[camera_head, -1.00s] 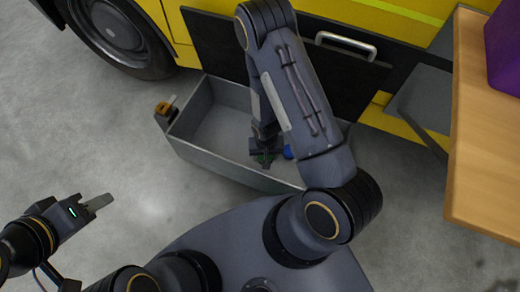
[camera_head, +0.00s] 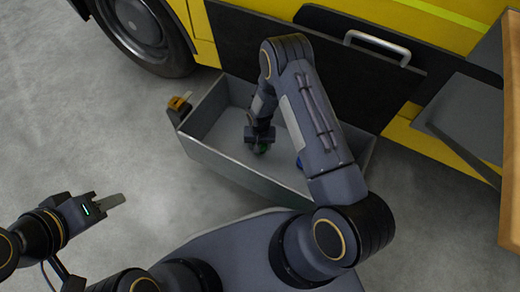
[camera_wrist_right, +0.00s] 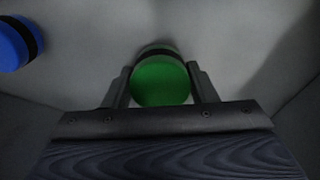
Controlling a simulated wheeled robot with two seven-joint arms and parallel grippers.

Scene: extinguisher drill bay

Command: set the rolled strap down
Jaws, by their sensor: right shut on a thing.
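The rolled strap (camera_wrist_right: 161,82) is a green round roll with a dark band, seen between the two fingers of my right gripper (camera_wrist_right: 161,86) in the wrist view. In the head view the right gripper (camera_head: 260,146) reaches down inside a grey open bin (camera_head: 232,174), and a little of the green shows at its tip. The gripper is shut on the strap. I cannot tell whether the strap touches the bin floor. My left gripper (camera_head: 108,203) is over bare floor at the left, apart from the bin; its finger gap does not show.
A blue roll (camera_wrist_right: 14,44) with a dark band lies in the bin, mostly hidden by my arm in the head view. An orange and black item (camera_head: 180,103) is at the bin's left corner. A yellow vehicle (camera_head: 440,150) stands behind; a wooden surface (camera_head: 512,150) is at right.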

